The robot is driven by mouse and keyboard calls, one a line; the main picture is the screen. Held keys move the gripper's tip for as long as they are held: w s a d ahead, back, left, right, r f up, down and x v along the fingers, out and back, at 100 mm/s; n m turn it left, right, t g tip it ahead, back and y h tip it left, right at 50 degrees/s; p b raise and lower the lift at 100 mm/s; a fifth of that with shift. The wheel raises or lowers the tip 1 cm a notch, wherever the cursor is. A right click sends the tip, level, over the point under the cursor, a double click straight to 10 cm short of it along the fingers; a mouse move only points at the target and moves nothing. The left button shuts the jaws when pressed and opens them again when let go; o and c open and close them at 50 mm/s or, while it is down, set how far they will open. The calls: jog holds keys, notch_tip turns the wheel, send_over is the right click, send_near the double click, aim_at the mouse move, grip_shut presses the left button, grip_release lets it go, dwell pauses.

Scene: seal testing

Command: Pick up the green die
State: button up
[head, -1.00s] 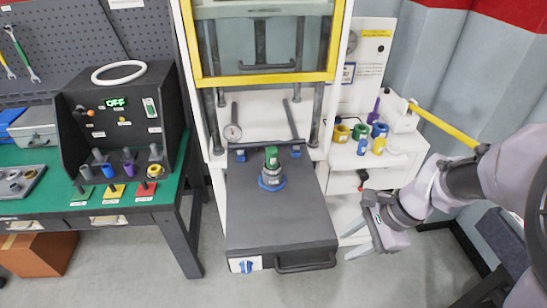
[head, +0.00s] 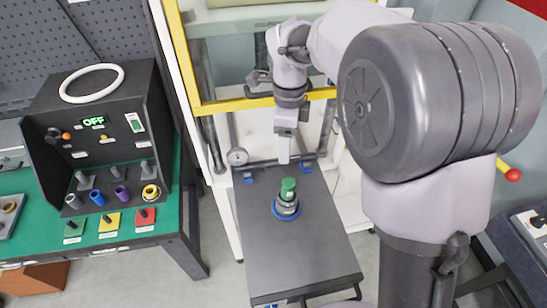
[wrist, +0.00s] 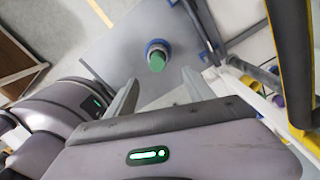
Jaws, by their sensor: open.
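The green die (head: 288,190) stands upright on the dark press plate (head: 320,235), with a blue ring (head: 286,211) around its base. My gripper (head: 284,158) is above the far part of the plate, just behind the die in the head view. In the wrist view the green top of the die (wrist: 157,62) shows beyond my gripper (wrist: 160,90), roughly centred between its two spread fingers. The fingers are open, hold nothing and appear apart from the die.
A yellow-framed press guard (head: 262,103) stands close behind my gripper. A green bench (head: 150,228) at left carries a control box (head: 110,125) and several coloured parts. My arm hides much of the right side.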

jog(key=b, duration=0.2)
send_over(289, 182)
jog(key=f, duration=0.7)
jog(key=shift+s+f, duration=0.25)
jog(key=shift+f, duration=0.15)
jog(key=f, duration=0.3)
jog(key=f+b, duration=0.1)
jog(key=f, duration=0.5)
jog(key=shift+w+a+f, duration=0.1)
jog(key=shift+w, duration=0.2)
jog(key=shift+s, duration=0.1)
grip_shut()
